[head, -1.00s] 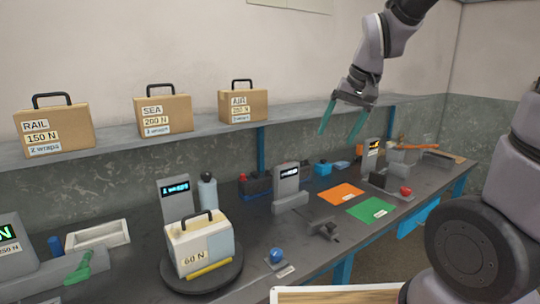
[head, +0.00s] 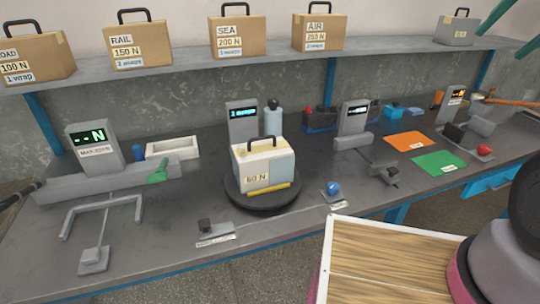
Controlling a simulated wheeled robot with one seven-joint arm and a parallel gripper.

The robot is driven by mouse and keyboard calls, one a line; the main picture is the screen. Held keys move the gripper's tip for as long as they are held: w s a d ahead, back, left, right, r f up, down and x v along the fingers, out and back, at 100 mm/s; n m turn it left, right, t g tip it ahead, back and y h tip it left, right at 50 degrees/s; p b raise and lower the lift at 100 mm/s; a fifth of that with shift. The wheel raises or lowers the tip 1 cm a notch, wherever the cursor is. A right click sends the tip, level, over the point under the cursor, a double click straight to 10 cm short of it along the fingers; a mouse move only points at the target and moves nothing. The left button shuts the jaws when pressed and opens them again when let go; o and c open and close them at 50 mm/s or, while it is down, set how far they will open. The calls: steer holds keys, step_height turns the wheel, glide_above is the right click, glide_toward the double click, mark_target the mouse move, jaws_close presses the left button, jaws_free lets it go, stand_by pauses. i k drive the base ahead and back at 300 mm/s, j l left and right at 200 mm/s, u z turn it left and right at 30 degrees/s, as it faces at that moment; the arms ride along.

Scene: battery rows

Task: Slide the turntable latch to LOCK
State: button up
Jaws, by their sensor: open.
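The round dark turntable (head: 233,200) sits in the middle of the bench and carries a cream and grey case (head: 263,163) with a 60 N label. In front of it, near the bench's front edge, is a small grey slide with a black knob (head: 205,225), likely the latch. The label (head: 215,241) by it is too small to read, so I cannot tell its setting. My gripper (head: 500,42) is at the top right edge, partly cut off. Its teal fingers are apart and empty, high and far from the slide.
A blue knob (head: 333,188) stands right of the turntable. A grey frame with a lever (head: 96,252) is at the left front. Labelled boxes line the shelf (head: 180,66). A wood-topped surface (head: 390,262) is at the lower right. Bench between slide and left frame is clear.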

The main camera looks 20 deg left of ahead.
mark_target(204, 225)
steer(key=k+j+u, duration=0.15)
steer(key=u, duration=1.5)
steer(key=l, duration=1.4)
